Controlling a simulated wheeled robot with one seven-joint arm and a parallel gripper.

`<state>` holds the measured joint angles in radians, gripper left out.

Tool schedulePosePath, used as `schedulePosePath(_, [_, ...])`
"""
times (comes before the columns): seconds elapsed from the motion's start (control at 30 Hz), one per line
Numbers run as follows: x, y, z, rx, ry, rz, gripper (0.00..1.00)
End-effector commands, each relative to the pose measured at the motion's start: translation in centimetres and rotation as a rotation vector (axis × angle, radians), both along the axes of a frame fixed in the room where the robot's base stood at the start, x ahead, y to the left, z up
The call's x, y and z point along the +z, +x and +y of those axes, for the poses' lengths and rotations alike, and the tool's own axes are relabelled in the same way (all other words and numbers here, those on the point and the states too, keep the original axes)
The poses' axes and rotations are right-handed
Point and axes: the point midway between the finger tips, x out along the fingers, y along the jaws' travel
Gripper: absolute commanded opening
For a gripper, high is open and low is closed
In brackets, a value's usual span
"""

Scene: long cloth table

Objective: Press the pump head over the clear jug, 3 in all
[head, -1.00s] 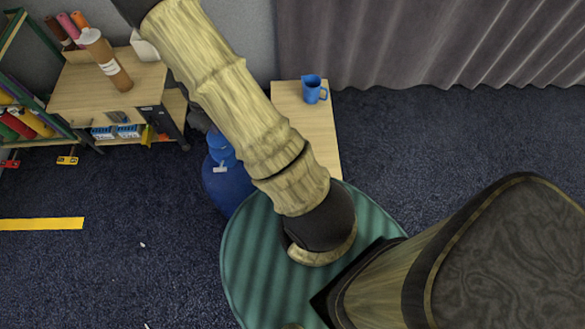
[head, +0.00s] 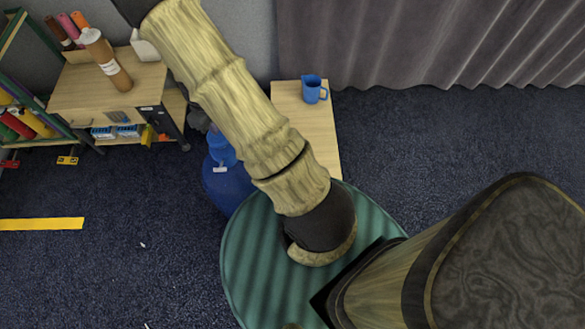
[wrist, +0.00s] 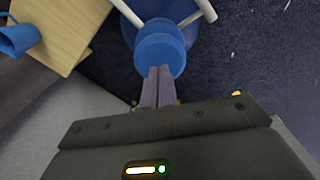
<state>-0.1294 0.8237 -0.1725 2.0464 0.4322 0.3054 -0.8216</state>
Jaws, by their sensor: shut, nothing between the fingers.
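A large blue bottle (head: 228,188) stands on the floor beyond the green ribbed round surface, partly hidden by my arm. A blue pump head (head: 220,148) with a short white spout tops it. In the wrist view the round blue pump head (wrist: 160,52) is just ahead of my gripper (wrist: 160,70). My gripper's fingers are shut and empty, their tips overlapping the pump head's near edge; whether they touch it I cannot tell. A blue handled jug (head: 312,88) stands on a light wooden table (head: 318,128); it also shows in the wrist view (wrist: 18,38). No clear jug is distinct.
The green ribbed round surface (head: 252,262) lies below my arm. A wooden cart (head: 105,88) with rolls and boxes stands at the back left, beside a shelf rack. A grey curtain (head: 430,40) hangs at the back right.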

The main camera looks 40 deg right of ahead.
Motion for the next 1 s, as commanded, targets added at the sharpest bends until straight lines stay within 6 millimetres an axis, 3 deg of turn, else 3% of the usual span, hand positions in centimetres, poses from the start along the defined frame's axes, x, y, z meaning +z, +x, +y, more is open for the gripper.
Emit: schedulePosePath(1.0, [-2.9,0.0,0.0,0.001,0.000,0.001,0.00])
